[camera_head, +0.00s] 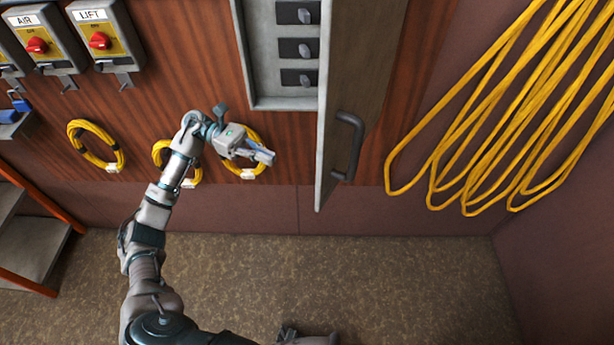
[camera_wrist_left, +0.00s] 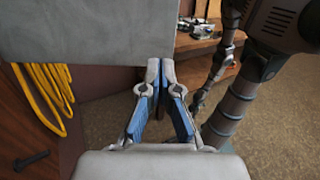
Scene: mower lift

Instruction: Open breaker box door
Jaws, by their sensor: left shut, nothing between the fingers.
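The breaker box (camera_head: 246,50) is on the wood wall, with several dark breakers (camera_head: 298,48) showing inside. Its grey door (camera_head: 350,85) stands swung out to the right, seen nearly edge-on, with a dark handle (camera_head: 348,145) on its right face. My left gripper (camera_head: 268,157) is left of the door's lower part, apart from the handle, shut and empty. In the left wrist view its fingertips (camera_wrist_left: 160,68) meet just by the lower edge of a grey panel (camera_wrist_left: 80,32), which looks like the door. Whether they touch it I cannot tell. My right gripper cannot be made out clearly.
Yellow cable coils (camera_head: 95,145) hang on the wall at left, and a large yellow cable bundle (camera_head: 500,110) hangs at right. AIR (camera_head: 38,42) and LIFT (camera_head: 100,38) switch boxes are at upper left. Steps (camera_head: 30,240) stand at far left. The floor (camera_head: 400,285) below is clear.

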